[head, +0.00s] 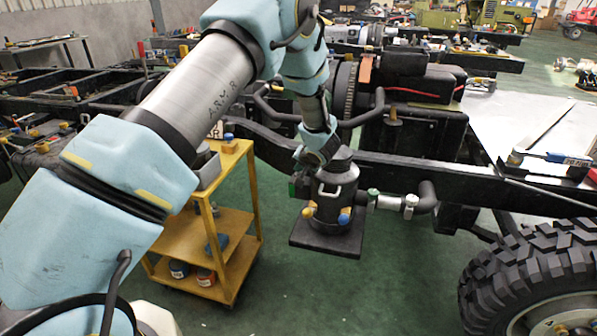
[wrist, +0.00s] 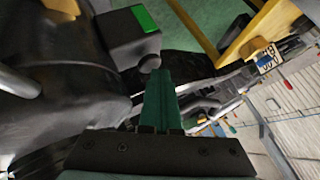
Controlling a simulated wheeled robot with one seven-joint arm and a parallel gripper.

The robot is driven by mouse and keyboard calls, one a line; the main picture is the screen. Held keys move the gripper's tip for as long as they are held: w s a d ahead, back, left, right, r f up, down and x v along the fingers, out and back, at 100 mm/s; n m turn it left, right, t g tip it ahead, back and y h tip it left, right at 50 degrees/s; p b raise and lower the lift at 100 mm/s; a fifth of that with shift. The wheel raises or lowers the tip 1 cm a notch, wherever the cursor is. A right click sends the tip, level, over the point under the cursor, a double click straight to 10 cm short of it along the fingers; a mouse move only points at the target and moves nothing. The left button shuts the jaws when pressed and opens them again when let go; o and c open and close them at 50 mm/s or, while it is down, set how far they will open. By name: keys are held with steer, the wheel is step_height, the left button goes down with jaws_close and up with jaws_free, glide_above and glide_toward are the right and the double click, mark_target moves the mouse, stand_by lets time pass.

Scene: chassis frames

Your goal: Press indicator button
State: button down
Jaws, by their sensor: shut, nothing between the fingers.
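A black box with a bright green rectangular face (wrist: 145,19) is at the top of the wrist view. A small dark round knob (wrist: 150,63) sticks out from its lower edge; I take it for the indicator button but cannot be sure. My gripper (wrist: 160,75) is shut and empty, its green fingers pointing up the picture. The tips lie right by the knob; I cannot tell whether they touch it. In the head view my arm reaches down to the left side of the black tank (head: 337,187), where the gripper is hard to make out.
The tank stands on a flat dark plate (head: 328,240) beside the chassis rail (head: 400,168), with a pipe and fittings (head: 393,201) on its right. A yellow cart (head: 237,265) stands close on the left. A large tyre (head: 530,275) is at lower right. Green floor between them is clear.

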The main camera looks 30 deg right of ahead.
steer(key=shift+r+p, duration=1.1)
steer(key=shift+p, duration=0.4)
step_height(320, 180, up, 5)
steer(key=p, duration=0.6)
